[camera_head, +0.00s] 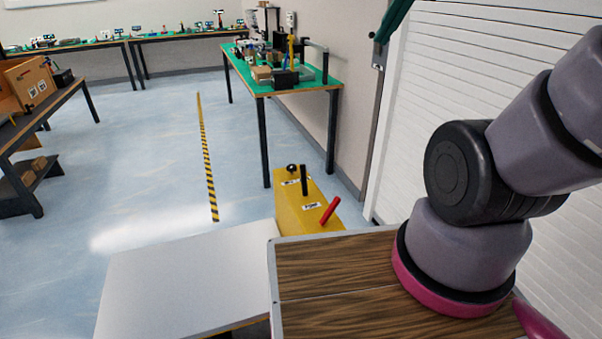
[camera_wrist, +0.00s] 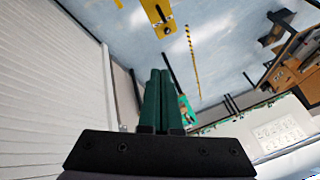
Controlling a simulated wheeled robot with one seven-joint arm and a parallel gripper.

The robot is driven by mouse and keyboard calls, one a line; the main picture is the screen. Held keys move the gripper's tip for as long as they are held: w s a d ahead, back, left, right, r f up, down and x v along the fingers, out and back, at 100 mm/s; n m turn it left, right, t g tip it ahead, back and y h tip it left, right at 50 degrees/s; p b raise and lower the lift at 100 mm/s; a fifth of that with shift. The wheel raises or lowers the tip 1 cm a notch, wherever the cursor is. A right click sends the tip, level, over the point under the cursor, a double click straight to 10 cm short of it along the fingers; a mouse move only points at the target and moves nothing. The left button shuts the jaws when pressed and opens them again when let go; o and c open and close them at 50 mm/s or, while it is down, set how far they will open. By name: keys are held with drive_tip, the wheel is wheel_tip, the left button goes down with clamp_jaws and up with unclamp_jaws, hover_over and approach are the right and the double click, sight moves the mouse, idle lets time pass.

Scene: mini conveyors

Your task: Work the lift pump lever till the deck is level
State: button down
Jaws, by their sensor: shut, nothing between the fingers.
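A yellow pump box (camera_head: 290,215) stands on the floor ahead, with a red lever (camera_head: 330,210) leaning up to the right, a black upright lever (camera_head: 304,180) and a black knob (camera_head: 291,168). A flat pale grey deck (camera_head: 185,280) lies left of the wood-topped surface; a small gap shows under its near edge, and I cannot tell whether it is level. My gripper (camera_head: 392,22) is high at the upper right, well away from the levers. In the wrist view its green fingers (camera_wrist: 160,75) are together and empty, and the yellow box (camera_wrist: 155,12) shows at the top.
A green-topped table (camera_head: 305,92) with tools and boxes stands along the wall behind the pump. Benches line the back, and a table with a cardboard box (camera_head: 28,82) stands at left. A white shutter wall (camera_head: 450,80) is close on the right. The floor beside the striped line (camera_head: 206,155) is clear.

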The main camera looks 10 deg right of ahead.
sight(304, 180)
drive_tip(key=w+a+f+n+g+y, duration=0.15)
drive_tip(key=w+f+g+y, duration=0.45)
drive_tip(key=w+f, duration=1.2)
drive_tip(key=w+f+m+t+y, duration=0.1)
drive_tip(key=w+f+y, duration=0.2)
drive_tip(key=f, duration=0.9)
drive_tip(key=w+d+f+m+t+y, duration=0.1)
drive_tip(key=w+f+y, duration=0.3)
drive_tip(key=f, duration=0.9)
drive_tip(key=shift+f+y, duration=0.15)
drive_tip(key=shift+y, duration=0.65)
drive_tip(key=shift+a, duration=0.1)
drive_tip(key=a, duration=0.3)
drive_tip(key=w+a, duration=0.1)
drive_tip(key=a, duration=0.2)
drive_tip(key=a+f, duration=0.1)
drive_tip(key=a, duration=0.3)
drive_tip(key=shift+w, duration=0.15)
drive_tip(key=s, duration=0.1)
drive_tip(key=s+d+r, duration=0.1)
drive_tip(key=shift+s, duration=0.3)
drive_tip(key=shift+s+r, duration=0.1)
drive_tip(key=shift+s, duration=0.5)
